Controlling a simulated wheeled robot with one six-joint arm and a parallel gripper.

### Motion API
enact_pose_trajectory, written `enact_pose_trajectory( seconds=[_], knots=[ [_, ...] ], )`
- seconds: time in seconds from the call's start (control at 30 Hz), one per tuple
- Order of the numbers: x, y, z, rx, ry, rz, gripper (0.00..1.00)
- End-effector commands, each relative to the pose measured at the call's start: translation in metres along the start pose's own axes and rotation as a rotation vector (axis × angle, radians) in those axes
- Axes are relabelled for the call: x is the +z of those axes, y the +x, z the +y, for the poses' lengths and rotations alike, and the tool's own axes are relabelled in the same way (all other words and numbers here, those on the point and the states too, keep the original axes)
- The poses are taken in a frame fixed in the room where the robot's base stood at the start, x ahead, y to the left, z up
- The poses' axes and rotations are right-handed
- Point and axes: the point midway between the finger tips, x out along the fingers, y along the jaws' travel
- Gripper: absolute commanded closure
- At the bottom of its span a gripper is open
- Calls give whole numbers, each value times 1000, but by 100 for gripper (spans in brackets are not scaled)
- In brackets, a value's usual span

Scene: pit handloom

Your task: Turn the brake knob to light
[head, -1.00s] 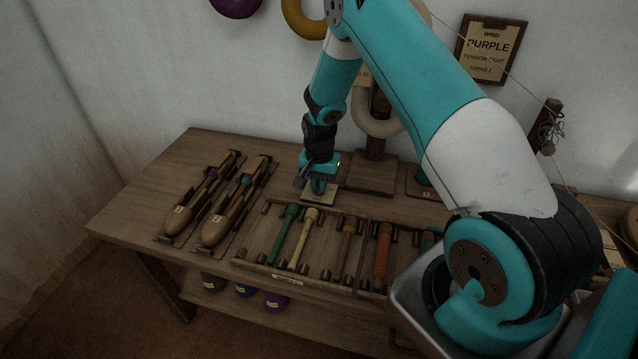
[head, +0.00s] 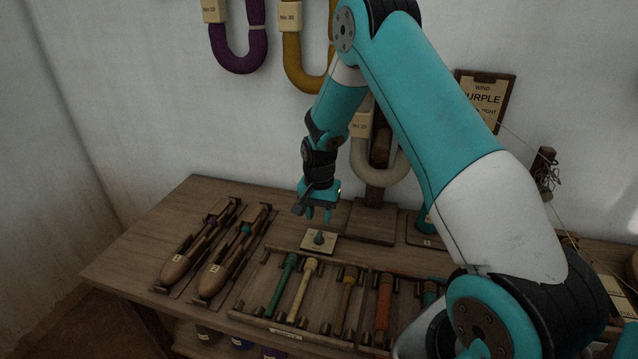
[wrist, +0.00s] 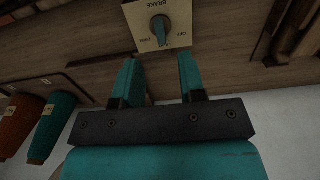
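The brake knob (head: 319,237) is a small dark knob on a pale square plate (head: 333,247) on the bench, behind the rack of bobbins. In the wrist view the brake knob (wrist: 160,27) shows grey-teal at the top, on its plate (wrist: 177,42) with the word BRAKE upside down. Small setting words lie around it, too small to read surely. I cannot tell which word the knob points to. My gripper (head: 318,215) hangs above the knob, apart from it. In the wrist view my gripper (wrist: 158,60) has its two teal fingers apart with nothing between them.
Two wooden shuttles (head: 185,257) lie left of the plate. A bobbin rack (head: 262,318) with several coloured bobbins stands in front. A wooden stand (head: 370,220) with a cream skein (head: 362,163) is just right behind. A sign reading PURPLE (head: 483,98) hangs on the wall.

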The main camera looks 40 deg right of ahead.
Motion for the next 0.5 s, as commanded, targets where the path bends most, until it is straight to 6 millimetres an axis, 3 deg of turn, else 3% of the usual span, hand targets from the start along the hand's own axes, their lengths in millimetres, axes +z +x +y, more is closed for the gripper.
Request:
enact_pose_trajectory(
  seconds=[0.03, 0.2, 0.5],
  knots=[
    [-1, -16, -1, -4, 0, 4, 63],
    [-1, -58, 0, -3, 1, 4, 63],
    [0, -101, 0, 0, 1, 1, 63]
  ],
)
